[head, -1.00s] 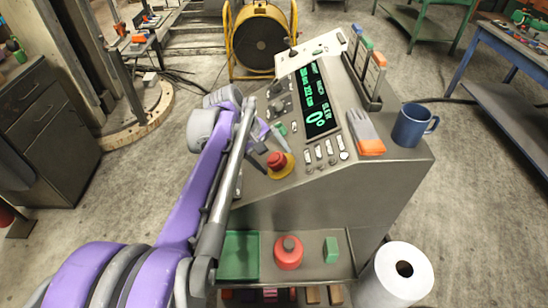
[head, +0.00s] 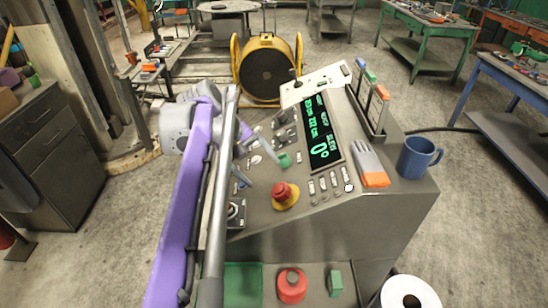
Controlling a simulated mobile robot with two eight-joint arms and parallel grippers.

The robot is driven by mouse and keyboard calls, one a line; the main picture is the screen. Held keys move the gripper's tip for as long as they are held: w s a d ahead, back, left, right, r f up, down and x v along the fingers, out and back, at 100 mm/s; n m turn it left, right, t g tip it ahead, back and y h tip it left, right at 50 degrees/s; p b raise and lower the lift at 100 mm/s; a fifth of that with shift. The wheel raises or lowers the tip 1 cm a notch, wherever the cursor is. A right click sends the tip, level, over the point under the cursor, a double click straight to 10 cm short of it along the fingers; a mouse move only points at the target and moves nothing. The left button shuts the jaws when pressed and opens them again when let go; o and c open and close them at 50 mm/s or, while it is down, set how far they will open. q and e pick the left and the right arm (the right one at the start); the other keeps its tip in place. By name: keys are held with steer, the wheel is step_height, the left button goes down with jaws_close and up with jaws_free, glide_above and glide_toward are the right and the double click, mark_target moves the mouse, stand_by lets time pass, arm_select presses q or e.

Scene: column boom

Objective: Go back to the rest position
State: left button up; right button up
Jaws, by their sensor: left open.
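My left arm, purple and grey, rises from the bottom left along the console's left side. My left gripper (head: 256,163) is open and empty over the left part of the sloped control console (head: 330,225). Its grey fingers are apart, left of the green button (head: 284,160) and up-left of the red mushroom button (head: 282,192) on its yellow base. I cannot tell how high it is above the panel. The arm hides part of the console's left edge. My right gripper is not in view.
A blue mug (head: 417,158) and an orange-and-grey brush-like item (head: 370,165) are on the console's right side. A lit green display (head: 320,130) is in the middle. A lower shelf holds a red item (head: 292,285) and a green block (head: 335,283). Open floor lies around.

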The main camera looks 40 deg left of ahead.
arm_select(q)
steer(key=s+d+f+m, duration=0.1)
steer(key=d+f+m, duration=0.1)
steer(key=d, duration=0.1)
steer(key=s+d+f+m+y, duration=0.1)
steer(key=d+f+m, duration=0.1)
steer(key=d+f, duration=0.1)
steer(key=s+d+f+m, duration=0.1)
steer(key=d+f+m, duration=0.1)
steer(key=d, duration=0.3)
steer(key=shift+d+f+g+y, duration=0.1)
steer(key=shift+f+g+y, duration=0.2)
steer(key=shift+f, duration=0.35)
steer(key=s+d+f+m+t+y, duration=0.1)
steer(key=s+d+f+m, duration=0.5)
steer(key=d+f+m, duration=0.2)
steer(key=shift+s+d+f+t+y, duration=0.3)
steer(key=shift+d+f+t, duration=0.1)
steer(key=shift+f, duration=0.55)
steer(key=shift+a, duration=0.1)
